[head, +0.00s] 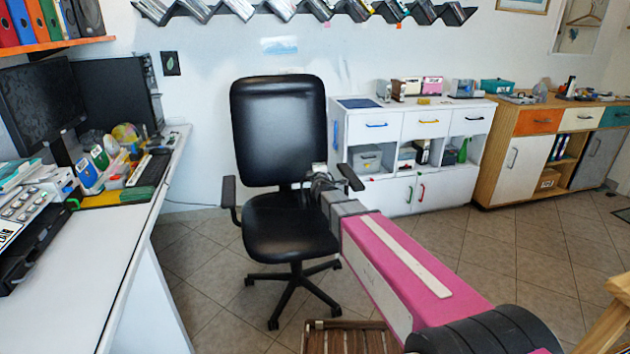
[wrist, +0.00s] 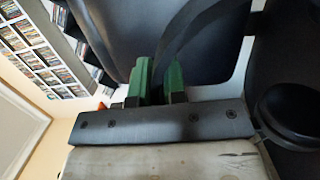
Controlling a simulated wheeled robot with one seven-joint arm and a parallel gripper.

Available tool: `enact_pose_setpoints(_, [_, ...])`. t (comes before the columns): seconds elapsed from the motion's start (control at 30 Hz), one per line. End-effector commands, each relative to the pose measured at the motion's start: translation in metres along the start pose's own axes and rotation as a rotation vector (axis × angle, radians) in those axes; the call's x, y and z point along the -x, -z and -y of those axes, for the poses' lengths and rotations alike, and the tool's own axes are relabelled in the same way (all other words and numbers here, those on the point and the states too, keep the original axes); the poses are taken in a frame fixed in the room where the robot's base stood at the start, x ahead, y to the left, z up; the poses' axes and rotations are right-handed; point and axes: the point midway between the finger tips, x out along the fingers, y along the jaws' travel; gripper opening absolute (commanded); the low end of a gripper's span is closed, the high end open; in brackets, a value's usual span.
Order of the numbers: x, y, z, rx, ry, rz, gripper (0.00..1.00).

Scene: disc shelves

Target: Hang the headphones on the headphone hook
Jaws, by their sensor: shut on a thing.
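My gripper (head: 321,178) is in front of the black office chair in the head view, near its right armrest. In the wrist view its green fingers (wrist: 158,82) are closed on a dark piece between them. A dark curved band and a rounded black cup-like part (wrist: 290,112) show around the fingers and look like the headphones, though they blend with the dark background. In the head view the headphones are too small to make out clearly. A small dark plate (head: 171,64) is on the wall left of the chair; I cannot tell whether it is the headphone hook.
The black office chair (head: 280,125) stands beyond my gripper. A white desk (head: 85,270) with monitors and clutter runs along the left. A white cabinet (head: 415,125) and a wooden cabinet (head: 497,160) stand at the right. A zigzag disc shelf (head: 300,10) is high on the wall.

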Motion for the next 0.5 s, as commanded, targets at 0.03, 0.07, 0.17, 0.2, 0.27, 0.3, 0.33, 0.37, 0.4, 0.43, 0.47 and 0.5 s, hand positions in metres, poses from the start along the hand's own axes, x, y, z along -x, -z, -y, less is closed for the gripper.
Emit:
enact_pose_setpoints(0.03, [-0.014, 0.003, 0.007, 0.0, 0.001, 0.0, 0.0])
enact_pose_setpoints(0.07, [-0.018, 0.004, 0.01, -0.001, 0.0, 0.0, 0.0])
enact_pose_setpoints(0.17, [-0.026, 0.007, 0.015, -0.001, -0.001, 0.0, 0.0])
enact_pose_setpoints(0.2, [-0.027, 0.007, 0.016, -0.001, -0.001, 0.0, 0.0])
enact_pose_setpoints(0.27, [-0.027, 0.007, 0.019, 0.0, -0.001, 0.0, 0.0])
enact_pose_setpoints(0.3, [-0.026, 0.007, 0.022, 0.001, -0.001, 0.0, 0.0])
enact_pose_setpoints(0.33, [-0.026, 0.007, 0.024, 0.001, -0.001, 0.0, 0.0])
enact_pose_setpoints(0.37, [-0.026, 0.007, 0.028, 0.001, 0.0, 0.0, 0.0])
enact_pose_setpoints(0.4, [-0.026, 0.007, 0.034, 0.0, 0.001, 0.0, 0.0])
enact_pose_setpoints(0.43, [-0.026, 0.007, 0.038, 0.001, 0.001, 0.0, 0.0])
enact_pose_setpoints(0.47, [-0.026, 0.007, 0.042, 0.002, 0.001, 0.0, 0.0])
enact_pose_setpoints(0.5, [-0.026, 0.007, 0.048, 0.0, 0.001, 0.0, 0.0])
